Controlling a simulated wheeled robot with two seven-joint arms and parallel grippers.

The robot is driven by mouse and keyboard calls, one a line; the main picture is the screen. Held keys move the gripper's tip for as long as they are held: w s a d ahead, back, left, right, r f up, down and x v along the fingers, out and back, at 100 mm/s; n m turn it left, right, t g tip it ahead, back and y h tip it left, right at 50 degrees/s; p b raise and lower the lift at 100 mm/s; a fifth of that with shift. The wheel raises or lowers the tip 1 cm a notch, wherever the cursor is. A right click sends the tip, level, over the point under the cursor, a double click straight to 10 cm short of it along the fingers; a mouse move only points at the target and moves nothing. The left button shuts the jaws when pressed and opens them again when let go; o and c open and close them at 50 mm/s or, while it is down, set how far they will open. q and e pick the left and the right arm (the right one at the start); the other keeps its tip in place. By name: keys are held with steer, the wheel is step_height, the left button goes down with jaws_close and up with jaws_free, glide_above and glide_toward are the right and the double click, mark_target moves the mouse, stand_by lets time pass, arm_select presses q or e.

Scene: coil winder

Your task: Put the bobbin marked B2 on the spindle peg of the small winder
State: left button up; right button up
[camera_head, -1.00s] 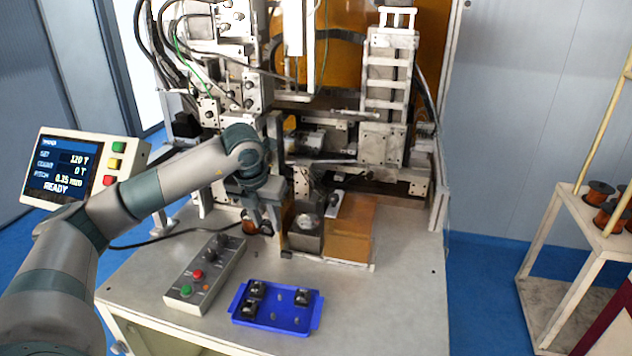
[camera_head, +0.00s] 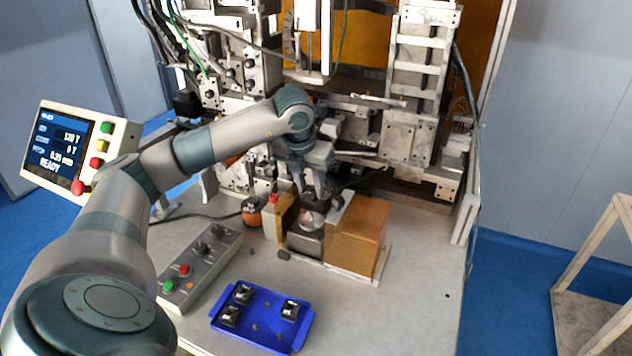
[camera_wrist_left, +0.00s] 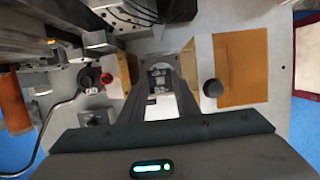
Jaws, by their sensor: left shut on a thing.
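My left gripper (camera_head: 316,198) is over the small winder, a dark grey block (camera_head: 304,243) with a round metal part (camera_head: 311,220) on top. In the left wrist view its two fingers (camera_wrist_left: 160,88) are shut on a small grey and dark bobbin (camera_wrist_left: 160,75). No B2 mark is readable on it. The fingers hide the spindle peg, and I cannot tell whether the bobbin touches it. My right gripper does not show.
A brown box (camera_head: 357,237) stands right of the winder; a tan post with a red button (camera_head: 273,198) stands left. A copper spool (camera_head: 252,212) and a control box (camera_head: 200,268) are further left. The large machine rises behind. The table's right front is clear.

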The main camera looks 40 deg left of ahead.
mark_target(310, 199)
arm_select(q)
steer(key=shift+s, duration=0.1)
steer(key=shift+f+b, duration=1.15)
steer(key=shift+f, duration=1.35)
steer(key=shift+f+b, duration=1.1)
steer(key=o, duration=1.1)
